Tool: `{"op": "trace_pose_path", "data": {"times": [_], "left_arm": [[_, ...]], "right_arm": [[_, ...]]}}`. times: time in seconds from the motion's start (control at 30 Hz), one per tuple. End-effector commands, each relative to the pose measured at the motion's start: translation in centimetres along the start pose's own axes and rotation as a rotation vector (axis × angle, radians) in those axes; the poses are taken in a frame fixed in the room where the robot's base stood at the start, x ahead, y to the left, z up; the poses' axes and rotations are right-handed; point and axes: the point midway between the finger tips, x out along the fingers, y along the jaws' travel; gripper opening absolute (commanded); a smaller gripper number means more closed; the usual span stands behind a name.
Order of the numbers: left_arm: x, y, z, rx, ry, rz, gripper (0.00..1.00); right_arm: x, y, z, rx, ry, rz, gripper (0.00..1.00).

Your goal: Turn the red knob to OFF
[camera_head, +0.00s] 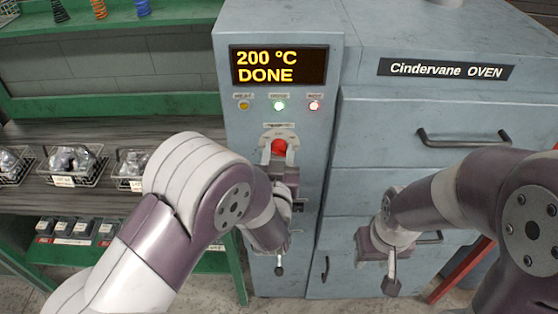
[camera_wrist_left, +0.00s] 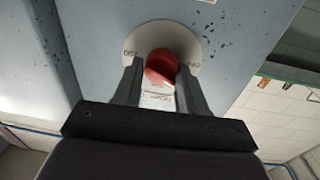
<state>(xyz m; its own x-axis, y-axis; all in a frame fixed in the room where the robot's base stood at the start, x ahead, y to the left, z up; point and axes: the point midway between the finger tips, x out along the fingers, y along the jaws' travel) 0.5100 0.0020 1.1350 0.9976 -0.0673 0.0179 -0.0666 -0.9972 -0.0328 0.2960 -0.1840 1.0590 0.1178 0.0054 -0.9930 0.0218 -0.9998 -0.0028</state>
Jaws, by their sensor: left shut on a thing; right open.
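The red knob (camera_head: 279,147) sits on a pale round dial plate on the front of the oven's control column (camera_head: 240,150). In the left wrist view the knob (camera_wrist_left: 161,66) is between the two dark fingers of my left gripper (camera_wrist_left: 160,82), which is shut on it. The dial plate (camera_wrist_left: 185,36) has markings at its left and right edges; they are small and hard to read. The display (camera_head: 279,66) above reads "200 °C DONE". My right gripper (camera_head: 391,275) is open and empty, low in front of the oven drawers.
The oven drawers have dark handles (camera_head: 465,140) to the right. Wire baskets (camera_head: 74,165) stand on a shelf at left.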

Motion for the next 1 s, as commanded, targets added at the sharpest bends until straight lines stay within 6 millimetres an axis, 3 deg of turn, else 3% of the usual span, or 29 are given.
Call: {"op": "trace_pose_path", "data": {"times": [0.03, 0.5, 1.0], "left_arm": [[0.0, 0.0, 0.8, -0.041, 0.003, -0.001, 0.1], [-0.1, -0.1, 0.9, -0.435, 0.027, -0.009, 0.1], [-0.1, -0.2, 0.6, -0.624, 0.036, -0.014, 0.1]], "right_arm": [[1.5, 0.0, 0.2, 0.0, 0.0, 0.0, 0.43], [7.5, 0.0, 0.9, 0.0, 0.0, 0.0, 0.43], [10.2, 0.0, 1.2, 0.0, 0.0, 0.0, 0.43]]}}
